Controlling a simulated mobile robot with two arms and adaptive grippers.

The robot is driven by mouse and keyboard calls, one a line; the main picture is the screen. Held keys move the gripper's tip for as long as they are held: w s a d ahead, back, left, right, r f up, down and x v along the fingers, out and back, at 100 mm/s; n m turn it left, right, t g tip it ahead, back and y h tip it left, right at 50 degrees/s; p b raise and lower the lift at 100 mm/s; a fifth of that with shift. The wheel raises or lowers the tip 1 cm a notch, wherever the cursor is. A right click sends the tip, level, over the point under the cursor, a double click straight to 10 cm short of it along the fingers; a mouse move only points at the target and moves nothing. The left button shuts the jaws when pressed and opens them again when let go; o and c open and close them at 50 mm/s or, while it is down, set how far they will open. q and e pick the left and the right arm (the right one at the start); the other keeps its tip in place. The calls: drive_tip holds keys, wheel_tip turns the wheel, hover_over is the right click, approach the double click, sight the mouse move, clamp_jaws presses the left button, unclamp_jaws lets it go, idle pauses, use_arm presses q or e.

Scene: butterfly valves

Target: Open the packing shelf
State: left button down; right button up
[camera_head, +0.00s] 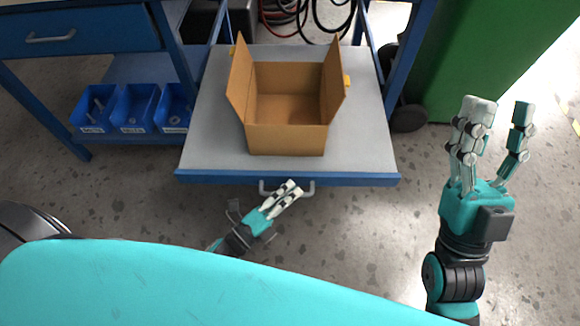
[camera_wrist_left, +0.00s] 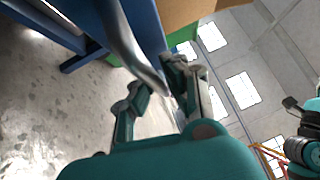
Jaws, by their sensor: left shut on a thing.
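The packing shelf (camera_head: 215,152) is a grey pull-out board with a blue front edge, extended out of a blue frame. Its curved metal handle (camera_head: 308,190) is on the middle of the front edge. My left gripper (camera_head: 290,188) is at the handle, its fingers shut on it; in the left wrist view the handle bar (camera_wrist_left: 122,40) runs between the fingers (camera_wrist_left: 160,95). An open cardboard box (camera_head: 287,139) stands on the shelf with its flaps up. My right gripper (camera_head: 502,110) is open and empty, to the right of the shelf, fingers pointing away.
Several blue bins (camera_head: 133,110) sit on a lower shelf at the left, below a blue drawer (camera_head: 80,32). A green container (camera_head: 490,55) with a black wheel (camera_head: 408,118) stands at the right. Grey floor is clear in front of the shelf.

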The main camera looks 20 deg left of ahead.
use_arm(q)
drive_tip(key=shift+s+d+f, duration=0.15)
drive_tip(key=shift+s+d, duration=0.05)
drive_tip(key=shift+s, duration=0.65)
drive_tip(key=shift+s+d+f, duration=0.15)
drive_tip(key=shift+s, duration=0.65)
use_arm(e)
drive_tip(key=shift+w+a+f+g+h, duration=0.15)
drive_tip(key=shift+w+f+g+h, duration=0.15)
drive_tip(key=shift+w+f+g, duration=0.8)
drive_tip(key=shift+w+r, duration=0.1)
drive_tip(key=shift+r, duration=0.05)
use_arm(q)
drive_tip(key=c, duration=1.4)
unclamp_jaws()
drive_tip(key=shift+r, duration=0.1)
drive_tip(key=shift+w, duration=0.1)
drive_tip(key=v, duration=1.2)
drive_tip(key=shift+r, duration=0.15)
